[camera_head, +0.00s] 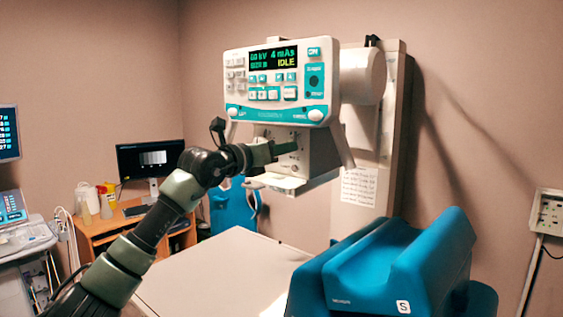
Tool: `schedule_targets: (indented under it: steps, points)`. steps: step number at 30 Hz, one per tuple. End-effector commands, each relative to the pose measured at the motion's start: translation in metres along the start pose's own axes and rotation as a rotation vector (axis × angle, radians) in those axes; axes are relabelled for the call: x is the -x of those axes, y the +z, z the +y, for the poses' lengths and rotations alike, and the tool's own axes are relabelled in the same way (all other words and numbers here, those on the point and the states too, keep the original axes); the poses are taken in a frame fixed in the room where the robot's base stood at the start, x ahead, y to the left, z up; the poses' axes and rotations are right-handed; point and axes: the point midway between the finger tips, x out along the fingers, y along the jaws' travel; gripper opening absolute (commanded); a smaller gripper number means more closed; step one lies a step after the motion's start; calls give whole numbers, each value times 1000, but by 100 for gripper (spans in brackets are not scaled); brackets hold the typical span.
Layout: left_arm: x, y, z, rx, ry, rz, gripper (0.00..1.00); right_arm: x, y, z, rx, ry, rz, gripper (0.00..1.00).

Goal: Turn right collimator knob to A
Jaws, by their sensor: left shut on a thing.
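The collimator (318,160) is the pale box under the X-ray tube head's control panel. My left gripper (288,148) reaches in from the left, across the collimator's front face. Small dark fittings show on the face above and below the fingers. My right gripper is not in view.
The control panel (277,108) above reads IDLE. A pale table (222,270) lies below, with a blue cushioned support (375,275) at right. A desk with a monitor (150,158) stands behind my arm. Handles flank the collimator.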

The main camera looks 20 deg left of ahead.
Motion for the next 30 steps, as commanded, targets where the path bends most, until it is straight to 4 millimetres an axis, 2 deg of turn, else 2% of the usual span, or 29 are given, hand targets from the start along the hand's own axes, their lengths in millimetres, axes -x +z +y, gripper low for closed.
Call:
schedule_targets:
  steps: [1, 3, 12, 21, 30]
  points:
    - [0, -5, 0, 45, -2, -5, 0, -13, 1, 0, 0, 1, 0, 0]
    - [0, -5, 1, 107, -2, -7, 0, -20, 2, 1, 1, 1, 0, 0]
    - [0, -3, 1, 349, 0, -17, 0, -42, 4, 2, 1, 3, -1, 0]
    - [0, -1, 2, 500, 2, -23, 0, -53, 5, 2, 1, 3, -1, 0]
    - [0, 0, 1, 552, 2, -24, 0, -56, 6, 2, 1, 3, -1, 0]
